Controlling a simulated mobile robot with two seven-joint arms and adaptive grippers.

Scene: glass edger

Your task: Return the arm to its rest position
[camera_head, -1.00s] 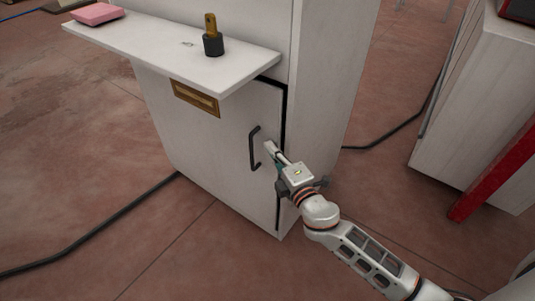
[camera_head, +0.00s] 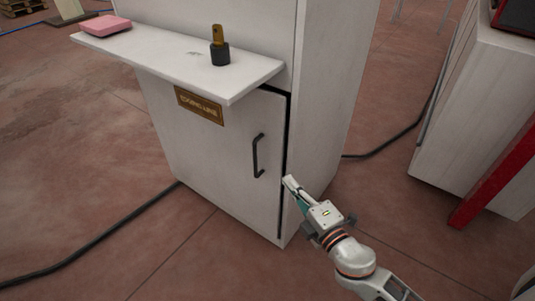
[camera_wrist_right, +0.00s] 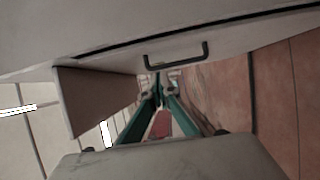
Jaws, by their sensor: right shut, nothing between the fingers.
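My right gripper (camera_head: 290,183) is shut and empty, in front of the right edge of a white cabinet door (camera_head: 222,150). The door has a black bar handle (camera_head: 258,156), up and left of the fingertips and apart from them. The door looks nearly closed, with a dark gap along its right edge. In the right wrist view the fingers (camera_wrist_right: 158,85) are together, and the handle (camera_wrist_right: 176,56) shows beyond them. My left gripper is not in view.
A white shelf (camera_head: 160,58) juts out above the door, with a pink block (camera_head: 106,25) and a black-and-brass tool (camera_head: 219,48) on it. Black cables (camera_head: 100,235) cross the floor. A grey cabinet (camera_head: 475,110) with a red beam (camera_head: 495,178) stands at right.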

